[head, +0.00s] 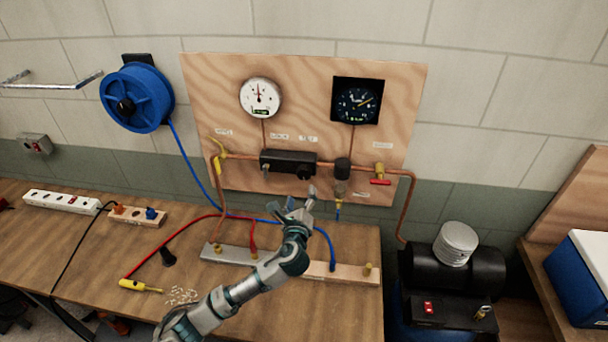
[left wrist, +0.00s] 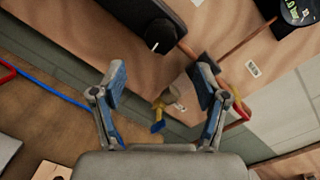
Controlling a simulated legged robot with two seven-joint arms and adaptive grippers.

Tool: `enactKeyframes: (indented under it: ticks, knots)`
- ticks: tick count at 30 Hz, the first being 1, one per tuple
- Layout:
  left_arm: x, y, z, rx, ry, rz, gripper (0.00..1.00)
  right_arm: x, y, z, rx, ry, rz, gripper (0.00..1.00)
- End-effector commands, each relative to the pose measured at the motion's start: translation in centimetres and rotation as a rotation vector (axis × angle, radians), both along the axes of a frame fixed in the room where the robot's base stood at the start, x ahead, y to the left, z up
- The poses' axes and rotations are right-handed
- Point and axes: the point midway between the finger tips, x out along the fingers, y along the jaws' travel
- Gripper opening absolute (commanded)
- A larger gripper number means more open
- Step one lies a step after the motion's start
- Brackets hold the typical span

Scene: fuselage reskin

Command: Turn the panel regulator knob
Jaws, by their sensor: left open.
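The wooden panel (head: 215,95) on the wall carries a black regulator block (head: 280,158) with a round black knob (head: 304,173) at its lower right. In the left wrist view the knob (left wrist: 160,36) shows a pale mark on its face, at the top and beyond the fingertips. My left gripper (head: 298,203) is open and empty, just below the knob in the head view and apart from it. Its two fingers (left wrist: 160,82) are spread wide in the left wrist view. My right gripper is in neither view.
Right of the regulator are a dark cylinder (head: 342,168) and a red-handled valve (head: 380,181) on copper pipe. A brass fitting (left wrist: 160,103) shows between the fingers. Hoses (head: 182,160) and a metal manifold (head: 228,254) lie below, near my arm.

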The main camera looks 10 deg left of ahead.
Motion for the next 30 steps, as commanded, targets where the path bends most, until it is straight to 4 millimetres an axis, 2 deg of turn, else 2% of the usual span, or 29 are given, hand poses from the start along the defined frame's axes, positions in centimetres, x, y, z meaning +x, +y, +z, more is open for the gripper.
enactKeyframes:
  ticks: [1,6,12,18,27,29,30]
  knots:
    - [1.3,0.0,0.2,0.001,0.000,0.003,0.74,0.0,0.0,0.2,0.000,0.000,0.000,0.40]
    - [5.2,0.1,0.2,-0.001,0.000,0.001,0.74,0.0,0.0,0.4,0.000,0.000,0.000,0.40]
    - [8.4,0.2,0.1,-0.002,0.000,0.001,0.74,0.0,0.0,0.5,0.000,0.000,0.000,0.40]
    - [9.8,0.2,0.1,-0.002,0.000,-0.001,0.74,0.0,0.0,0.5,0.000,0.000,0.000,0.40]
    - [10.0,0.3,0.0,-0.003,0.000,-0.001,0.74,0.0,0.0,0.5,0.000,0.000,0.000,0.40]
    - [10.0,0.3,0.0,-0.003,0.000,-0.001,0.61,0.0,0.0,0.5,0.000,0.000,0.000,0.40]
    - [10.0,0.3,0.0,-0.003,0.000,-0.001,0.51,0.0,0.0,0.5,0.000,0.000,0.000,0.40]
